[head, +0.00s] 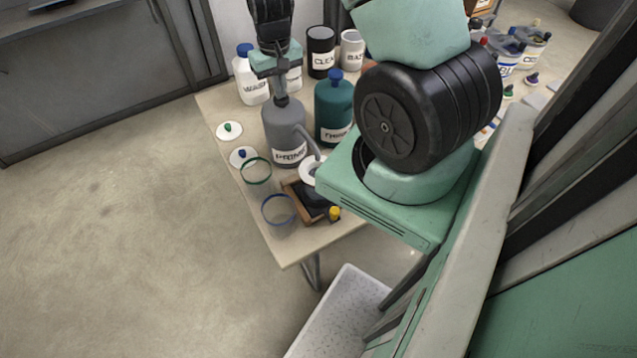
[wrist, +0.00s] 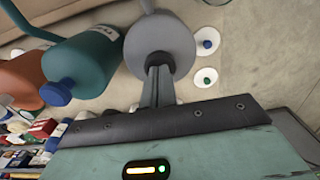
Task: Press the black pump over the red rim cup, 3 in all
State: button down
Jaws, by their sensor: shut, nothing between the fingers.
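A grey bottle labelled PRIME (head: 284,128) stands on the table with a grey spout curving down to the right. My gripper (head: 281,97) is shut and empty, pointing down right over its top. In the wrist view the fingers (wrist: 158,68) overlap the grey bottle top (wrist: 170,38); whether they touch it I cannot tell. A clear cup with a green rim (head: 256,181) and one with a blue rim (head: 278,222) stand in front. I see no red rim cup; my arm hides part of the table.
A teal bottle with a blue top (head: 334,108) stands close right of the grey one. A white WASH bottle (head: 250,80) is behind left. A wooden tray (head: 296,190), a yellow-topped item (head: 334,213) and knobbed white discs (head: 229,131) lie near the edge.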

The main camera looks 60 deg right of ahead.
jog(key=shift+r+p, duration=1.2)
jog(key=shift+r, duration=0.35)
jog(key=shift+f, duration=0.15)
jog(key=shift+f+b, duration=1.35)
jog(key=shift+f, duration=0.2)
jog(key=shift+r, duration=0.2)
jog(key=shift+r+p, duration=1.35)
jog(key=shift+r, duration=0.15)
jog(key=shift+r, duration=0.1)
